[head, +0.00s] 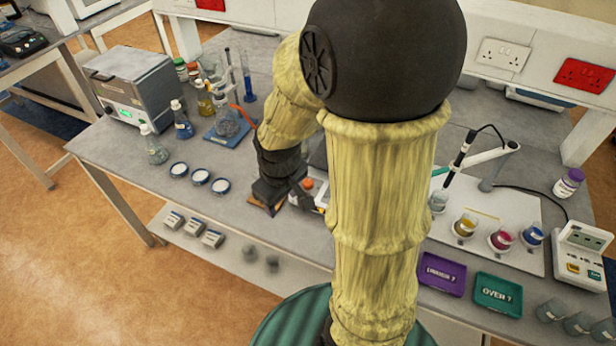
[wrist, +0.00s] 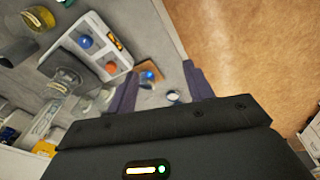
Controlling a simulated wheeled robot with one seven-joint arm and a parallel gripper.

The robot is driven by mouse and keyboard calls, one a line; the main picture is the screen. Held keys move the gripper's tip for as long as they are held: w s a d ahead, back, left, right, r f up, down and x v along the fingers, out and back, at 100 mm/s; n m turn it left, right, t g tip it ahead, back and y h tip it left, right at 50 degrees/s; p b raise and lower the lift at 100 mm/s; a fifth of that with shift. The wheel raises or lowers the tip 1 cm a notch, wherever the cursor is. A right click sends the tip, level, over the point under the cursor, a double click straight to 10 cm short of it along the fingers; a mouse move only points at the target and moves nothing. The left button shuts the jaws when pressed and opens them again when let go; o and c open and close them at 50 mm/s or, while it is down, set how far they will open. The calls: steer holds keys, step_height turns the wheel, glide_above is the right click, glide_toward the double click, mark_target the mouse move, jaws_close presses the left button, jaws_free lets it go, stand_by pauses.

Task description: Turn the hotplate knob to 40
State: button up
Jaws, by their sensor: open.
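The hotplate (wrist: 118,74) is a white unit with a blue knob (wrist: 85,41), an orange knob (wrist: 112,66) and a small orange panel on its front. In the head view its orange knob (head: 307,183) shows beside my arm, which hides most of the unit. A glass vessel stands on its dark top in the wrist view. My gripper (wrist: 160,82) is open, its two dark fingers apart with nothing held between them. The fingers are to the right of the knobs in the wrist view and do not touch them. The knob markings are too small to read.
A small brown board (wrist: 152,95) shows between the fingers. Three white-rimmed dishes (head: 200,177) lie left of my gripper in the head view. A blue-based stand with a flask (head: 227,124) is behind. Purple (head: 443,275) and green trays (head: 497,294) lie right.

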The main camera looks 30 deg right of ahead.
steer(key=w+d+n+g+p, duration=0.2)
steer(key=w+d+n+p, duration=0.2)
steer(key=w+d+n, duration=0.5)
steer(key=n+p, duration=0.2)
steer(key=n, duration=0.8)
glide_above(308, 182)
steer(key=shift+s+d+f+t+y, duration=0.2)
steer(key=shift+s+f+t+y, duration=0.1)
steer(key=shift+s+f, duration=0.1)
steer(key=shift+f, duration=0.15)
steer(key=f+p, duration=0.1)
steer(key=f, duration=0.4)
steer(key=f+p, duration=0.2)
steer(key=f, duration=0.4)
steer(key=f+p, duration=0.2)
steer(key=f, duration=0.4)
steer(key=shift+w+a, duration=0.15)
steer(key=shift+w, duration=0.2)
steer(key=c, duration=1)
